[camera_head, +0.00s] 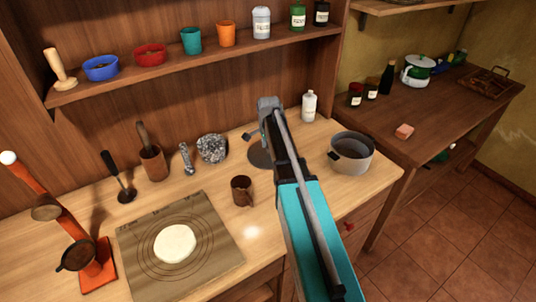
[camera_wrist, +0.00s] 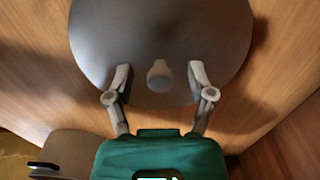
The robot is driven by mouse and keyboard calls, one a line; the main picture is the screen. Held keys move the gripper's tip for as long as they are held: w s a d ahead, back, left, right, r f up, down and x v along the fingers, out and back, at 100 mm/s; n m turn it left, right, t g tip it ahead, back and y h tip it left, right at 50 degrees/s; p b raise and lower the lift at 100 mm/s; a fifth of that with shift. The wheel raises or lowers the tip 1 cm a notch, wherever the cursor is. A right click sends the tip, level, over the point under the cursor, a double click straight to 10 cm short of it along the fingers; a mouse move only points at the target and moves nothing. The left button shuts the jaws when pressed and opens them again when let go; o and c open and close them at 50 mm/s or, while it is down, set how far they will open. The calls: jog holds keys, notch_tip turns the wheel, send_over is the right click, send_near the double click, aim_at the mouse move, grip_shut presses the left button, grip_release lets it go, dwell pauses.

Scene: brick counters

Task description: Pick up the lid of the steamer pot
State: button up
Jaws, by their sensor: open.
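A round grey lid (camera_wrist: 160,30) with a small knob (camera_wrist: 159,76) fills the upper middle of the wrist view. In the head view, part of the lid (camera_head: 259,157) shows as a dark disc on the counter, partly covered by my arm. My gripper (camera_wrist: 159,74) is open, with one finger on each side of the knob and gaps between them. Nothing is held. The grey pot (camera_head: 352,160) stands uncovered to the right of the lid; part of it also shows at lower left in the wrist view (camera_wrist: 80,155). My fingertips are not clear in the head view.
A brown mug (camera_head: 241,190), a granite-patterned bowl (camera_head: 212,148) and a white bottle (camera_head: 309,106) stand near the lid. A board with dough (camera_head: 175,244) lies at the left front. A shelf (camera_head: 190,66) with cups and jars runs above the counter's back.

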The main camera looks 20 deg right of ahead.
grip_shut()
jog(key=shift+r, duration=0.15)
dwell(0.4)
notch_tip(320, 180, up, 3)
jog(key=p, duration=0.3)
jog(key=shift+f, duration=0.2)
jog(key=s+r+p, duration=1)
jog(key=s, duration=0.4)
jog(key=shift+a, duration=0.3)
